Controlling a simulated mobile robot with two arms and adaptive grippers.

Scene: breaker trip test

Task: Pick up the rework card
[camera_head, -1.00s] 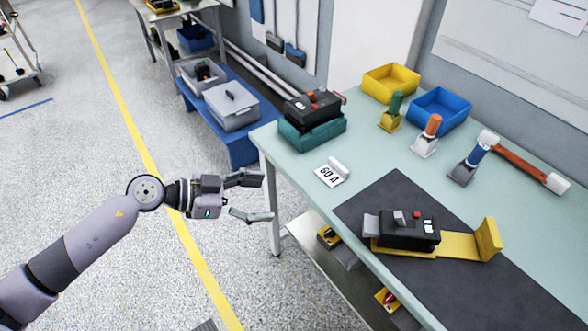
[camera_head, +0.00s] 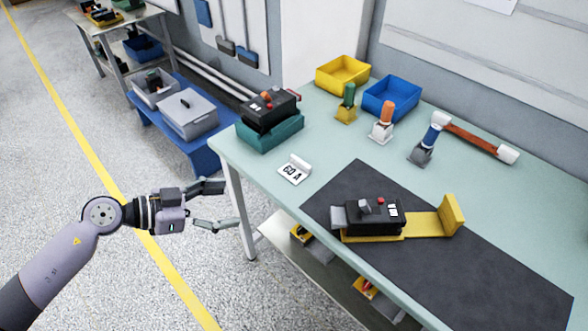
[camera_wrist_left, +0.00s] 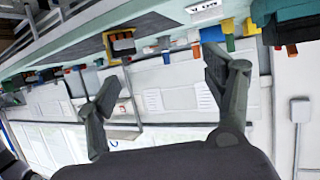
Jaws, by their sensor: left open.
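A small white card stand marked "60 A" (camera_head: 294,171) stands on the pale green bench near its left edge. It is the only card I can make out on the bench, and I cannot tell whether it is the rework card. My left gripper (camera_head: 228,204) is open and empty, out over the floor beside the bench's left end, left of and apart from the card stand. Its spread fingers (camera_wrist_left: 160,85) also show in the left wrist view, with nothing between them. My right gripper is not in view.
A black breaker on a yellow fixture (camera_head: 451,217) sits on a dark mat (camera_head: 480,265). A teal box (camera_head: 270,136) with a black device stands at the bench's left corner. Yellow (camera_head: 343,72) and blue (camera_head: 391,99) bins and several coloured-handled tools stand behind. A lower shelf (camera_head: 318,268) holds yellow items.

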